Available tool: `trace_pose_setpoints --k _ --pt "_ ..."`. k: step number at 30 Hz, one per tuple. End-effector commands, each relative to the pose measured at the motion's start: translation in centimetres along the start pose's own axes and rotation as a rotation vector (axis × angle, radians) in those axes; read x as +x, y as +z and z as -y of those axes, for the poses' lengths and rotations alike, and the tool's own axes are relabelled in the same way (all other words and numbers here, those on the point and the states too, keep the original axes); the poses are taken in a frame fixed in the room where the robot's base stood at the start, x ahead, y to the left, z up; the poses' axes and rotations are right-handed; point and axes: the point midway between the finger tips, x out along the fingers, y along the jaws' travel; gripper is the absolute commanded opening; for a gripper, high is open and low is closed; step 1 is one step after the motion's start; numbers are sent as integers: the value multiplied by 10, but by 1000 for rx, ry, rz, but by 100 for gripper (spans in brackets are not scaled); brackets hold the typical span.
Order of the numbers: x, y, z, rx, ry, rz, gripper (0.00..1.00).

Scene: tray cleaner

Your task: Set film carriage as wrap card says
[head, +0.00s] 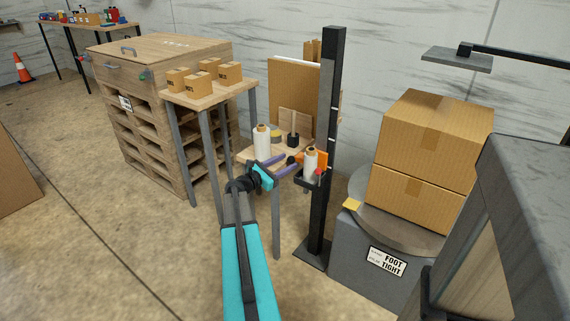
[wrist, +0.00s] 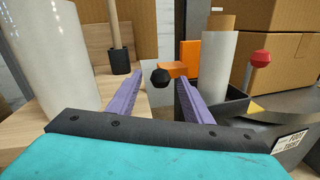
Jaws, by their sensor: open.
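The film carriage (head: 308,182) is a black bracket on the dark upright mast (head: 331,120). It bears a white film roll (head: 311,163), an orange part (head: 322,157) and a red ball knob (head: 320,171). In the wrist view, a black round knob (wrist: 160,77) shows in front of the orange part (wrist: 187,57). My gripper (head: 286,160) is open, with its purple fingers on either side of that knob in the picture; I cannot tell whether they touch it. The wrap card (head: 387,262), on the grey turntable base, reads "FOOT TIGHT"; its small print is unreadable.
Two stacked cartons (head: 430,150) stand on the round turntable (head: 405,232), right of the mast. A second film roll (head: 262,141) stands on a small wooden table left of the carriage. A table with several small boxes (head: 203,75) is farther left. A grey block fills the right foreground.

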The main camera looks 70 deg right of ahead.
Motion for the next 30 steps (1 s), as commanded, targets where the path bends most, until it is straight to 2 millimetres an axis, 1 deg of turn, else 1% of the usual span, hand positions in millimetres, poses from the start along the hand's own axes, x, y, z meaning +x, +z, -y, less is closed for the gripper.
trace_pose_setpoints --k 8,21,27,30 --pt "-34 1 0 0 2 -1 46" --pt "-104 0 -1 0 3 -2 46" --pt "-126 -1 -2 0 3 -2 46" --pt "-131 -1 -2 0 3 -2 46"
